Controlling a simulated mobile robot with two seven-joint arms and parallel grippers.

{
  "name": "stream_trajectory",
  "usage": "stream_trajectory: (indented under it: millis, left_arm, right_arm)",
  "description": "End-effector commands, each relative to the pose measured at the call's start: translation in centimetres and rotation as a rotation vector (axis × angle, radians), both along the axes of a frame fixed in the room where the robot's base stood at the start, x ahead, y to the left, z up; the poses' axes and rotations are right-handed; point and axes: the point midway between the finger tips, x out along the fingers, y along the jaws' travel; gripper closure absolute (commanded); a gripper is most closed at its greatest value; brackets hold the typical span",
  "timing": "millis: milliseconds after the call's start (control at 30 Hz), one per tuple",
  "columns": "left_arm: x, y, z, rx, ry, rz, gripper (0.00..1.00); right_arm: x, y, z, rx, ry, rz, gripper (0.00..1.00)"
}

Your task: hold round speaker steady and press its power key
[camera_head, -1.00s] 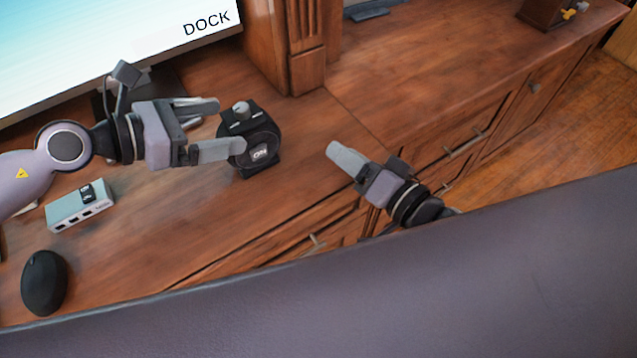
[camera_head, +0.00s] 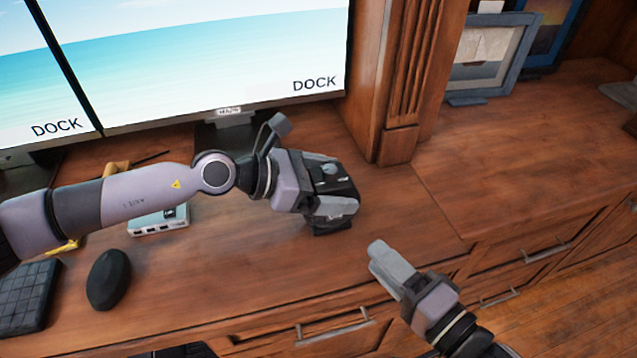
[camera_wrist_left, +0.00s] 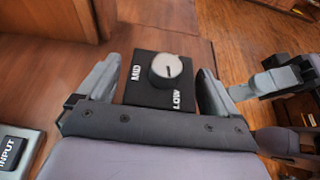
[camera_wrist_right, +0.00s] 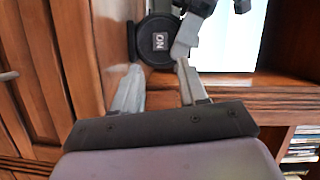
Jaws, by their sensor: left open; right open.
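The black round speaker (camera_head: 345,188) stands on the wooden desk, partly covered by my left gripper in the head view. The left wrist view shows its dark top (camera_wrist_left: 150,92) with a silver knob (camera_wrist_left: 166,69) and the words MID and LOW. The right wrist view shows its round face with the ON key (camera_wrist_right: 160,41). My left gripper (camera_wrist_left: 160,78) is open, with one finger on each side of the speaker; I cannot tell whether they touch it. My right gripper (camera_head: 378,248) is open and empty, apart from the speaker and facing its round face.
A monitor (camera_head: 235,60) stands behind my left arm. A hub (camera_head: 158,222), a black mouse (camera_head: 109,279) and a keyboard (camera_head: 25,296) lie to the left. A wooden pillar (camera_head: 400,90) rises behind the speaker. Picture frames (camera_head: 492,55) stand at the back right. The desk right of the speaker is clear.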

Motion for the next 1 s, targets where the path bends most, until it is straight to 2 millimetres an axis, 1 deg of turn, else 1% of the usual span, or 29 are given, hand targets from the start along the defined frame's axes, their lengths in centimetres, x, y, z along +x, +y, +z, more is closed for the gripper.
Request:
stream_trajectory:
  millis: [33,133,467,567,600,667,700,767,800,833,1000]
  left_arm:
    - [0.16,-0.47,-0.15,0.000,-0.001,0.000,0.06]
    - [0.33,-1.04,-0.39,0.001,-0.002,-0.001,0.06]
    - [0.45,-1.28,-0.55,0.001,-0.002,0.000,0.06]
    - [0.45,-1.28,-0.55,0.001,-0.002,0.000,0.36]
    - [0.43,-1.27,-0.55,0.001,-0.002,0.000,0.49]
    - [0.43,-1.27,-0.55,0.000,-0.001,0.001,0.68]
    - [0.43,-1.27,-0.55,0.000,-0.001,0.001,0.73]
    - [0.43,-1.26,-0.55,0.000,-0.001,0.001,0.73]
    - [0.43,-1.26,-0.55,0.000,-0.001,0.001,0.73]
    - [0.43,-1.26,-0.54,0.000,-0.001,0.001,0.73]
    - [0.43,-1.26,-0.55,0.000,-0.001,0.001,0.73]
  right_arm:
    - [0.01,-0.01,0.00,0.000,0.000,0.000,0.57]
    - [0.01,-0.01,-0.01,0.000,0.000,-0.001,0.57]
    - [0.01,-0.02,-0.01,-0.001,-0.001,-0.001,0.57]
    - [0.01,-0.02,-0.01,-0.001,-0.001,-0.001,0.57]
    - [0.01,-0.02,-0.01,-0.001,-0.001,-0.001,0.57]
    - [0.01,-0.01,-0.01,-0.001,-0.001,-0.001,0.57]
    - [0.01,-0.01,-0.01,-0.001,-0.001,-0.001,0.57]
    - [0.01,-0.01,-0.01,-0.001,-0.001,-0.001,0.77]
    - [0.01,-0.02,-0.01,-0.001,-0.001,-0.001,0.90]
    - [0.01,-0.02,-0.01,-0.001,-0.001,-0.001,1.00]
    - [0.01,-0.02,-0.01,-0.001,-0.001,-0.001,1.00]
